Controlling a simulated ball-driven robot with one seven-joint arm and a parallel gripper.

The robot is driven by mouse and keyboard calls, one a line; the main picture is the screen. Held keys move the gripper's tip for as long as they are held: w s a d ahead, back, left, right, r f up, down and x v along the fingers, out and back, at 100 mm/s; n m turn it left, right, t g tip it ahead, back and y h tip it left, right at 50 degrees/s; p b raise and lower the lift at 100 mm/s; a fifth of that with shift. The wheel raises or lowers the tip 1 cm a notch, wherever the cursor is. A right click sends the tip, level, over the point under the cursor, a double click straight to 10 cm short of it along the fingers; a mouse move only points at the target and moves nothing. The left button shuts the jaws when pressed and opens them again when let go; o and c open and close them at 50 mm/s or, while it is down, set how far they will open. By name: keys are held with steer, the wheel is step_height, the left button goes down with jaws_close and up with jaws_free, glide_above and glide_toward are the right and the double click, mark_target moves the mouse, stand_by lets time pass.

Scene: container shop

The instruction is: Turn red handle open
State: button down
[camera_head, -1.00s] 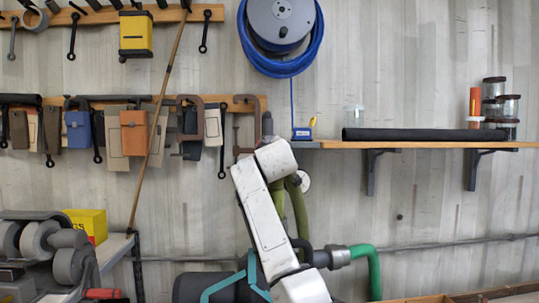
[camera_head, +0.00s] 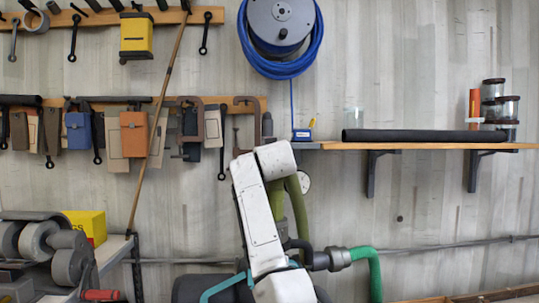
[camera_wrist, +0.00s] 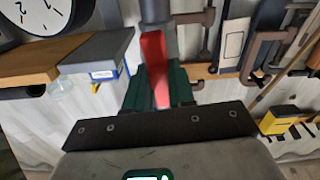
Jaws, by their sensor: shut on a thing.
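The red handle (camera_wrist: 154,66) stands in the middle of the wrist view, with a grey pipe end (camera_wrist: 155,12) just beyond it. My gripper (camera_wrist: 157,88) has dark green fingers, one on each side of the handle, and is shut on it. The fingertips' exact contact is partly hidden. In the head view my white arm reaches down at the centre and covers the area in front of it. The red handle and my gripper cannot be made out there.
A green hose (camera_head: 374,270) with a grey coupling runs right of my arm. A wooden shelf (camera_head: 430,145) with jars is on the right wall. Hanging tools and a blue hose reel (camera_head: 281,62) are above. A workbench with machinery and a yellow box (camera_head: 86,225) stands left.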

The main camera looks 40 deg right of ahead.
steer(key=shift+f+m, duration=0.2)
steer(key=shift+m, duration=0.4)
steer(key=c, duration=1)
jaws_free()
steer(key=shift+r, duration=0.1)
steer(key=shift+o, duration=0.2)
steer(key=shift+r, duration=0.15)
steer(key=s+a+r+b, duration=0.4)
steer(key=s+r+b, duration=0.2)
steer(key=s+r, duration=0.6)
steer(key=shift+s+r+b, duration=0.35)
steer(key=shift+s, duration=0.35)
